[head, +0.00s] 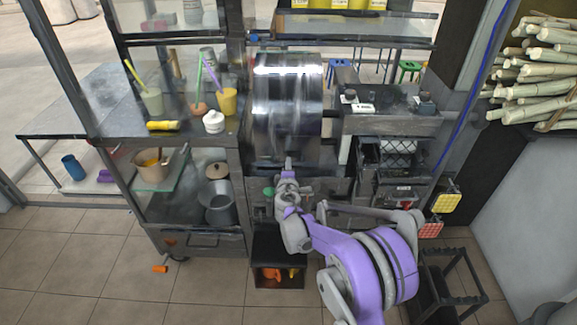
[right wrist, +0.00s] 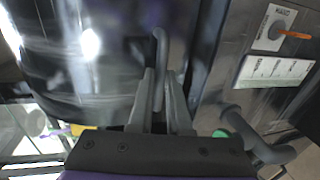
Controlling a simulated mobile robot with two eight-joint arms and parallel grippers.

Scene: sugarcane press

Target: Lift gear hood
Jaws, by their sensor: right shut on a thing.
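The gear hood (head: 287,110) is a shiny, curved metal cover in the middle of the press in the head view. Its dark, reflective surface (right wrist: 90,60) fills the upper left of the right wrist view. My right gripper (head: 288,172) is at the hood's lower front edge. In the right wrist view, my right gripper's fingers (right wrist: 160,100) are shut on the hood's bent metal handle (right wrist: 161,55). The hood appears down over the machine. My left gripper is not in view.
Cups and a white jar (head: 213,122) stand on the left counter. Sugarcane stalks (head: 540,70) are stacked at the upper right. A black rack (head: 450,285) stands on the floor at the lower right. In the wrist view, a grey pipe-like part (right wrist: 255,135) is right of the fingers.

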